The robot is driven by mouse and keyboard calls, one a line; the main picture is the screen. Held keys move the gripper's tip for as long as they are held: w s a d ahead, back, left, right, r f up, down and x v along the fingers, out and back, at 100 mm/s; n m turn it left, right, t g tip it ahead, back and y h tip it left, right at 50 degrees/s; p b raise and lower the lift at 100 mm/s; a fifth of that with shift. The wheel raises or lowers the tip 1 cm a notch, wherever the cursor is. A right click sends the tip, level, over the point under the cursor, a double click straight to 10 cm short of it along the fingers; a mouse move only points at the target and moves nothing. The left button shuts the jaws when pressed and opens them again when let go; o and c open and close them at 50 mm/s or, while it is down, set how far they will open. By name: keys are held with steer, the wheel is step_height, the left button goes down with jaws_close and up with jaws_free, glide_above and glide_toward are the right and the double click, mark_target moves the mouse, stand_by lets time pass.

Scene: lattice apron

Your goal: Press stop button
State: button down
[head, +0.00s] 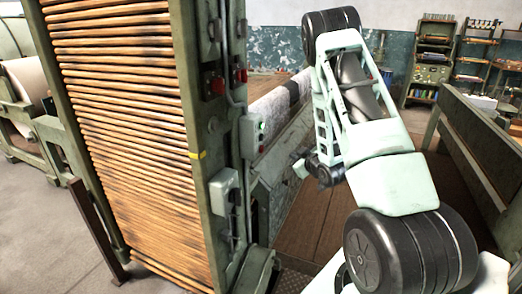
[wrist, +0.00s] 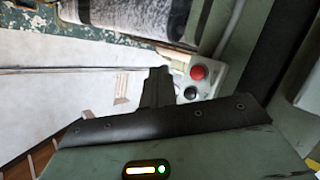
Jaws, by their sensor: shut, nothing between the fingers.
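A round red button (wrist: 199,72) shows in the wrist view on a pale grey control box (wrist: 210,80), with a black button (wrist: 191,93) just below it. I take the red one as the stop button. My gripper (wrist: 158,72) is shut and empty; its dark fingertips appear left of the buttons, apart from them in the picture. In the head view my gripper (head: 299,168) is right of a small grey box (head: 250,136) with a green light, on the machine's post.
A green machine post (head: 203,150) with wooden slats (head: 120,120) stands at left. Other red controls (head: 216,86) sit higher on the post. A pale roll (head: 275,115) lies behind the small box. Shelves (head: 435,60) stand far back.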

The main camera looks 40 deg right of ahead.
mark_target(261, 149)
steer(key=w+a, duration=0.3)
steer(key=w, duration=0.5)
steer(key=shift+a, duration=0.15)
stand_by(2.0)
steer(key=shift+w+a, duration=0.2)
steer(key=shift+w, duration=0.2)
steer(key=shift+w+a, duration=0.2)
steer(key=shift+w, duration=0.3)
stand_by(0.6)
steer(key=shift+s, duration=0.1)
steer(key=shift+s+d+b, duration=0.35)
steer(key=shift+s+b, duration=0.05)
steer(key=shift+s, duration=0.4)
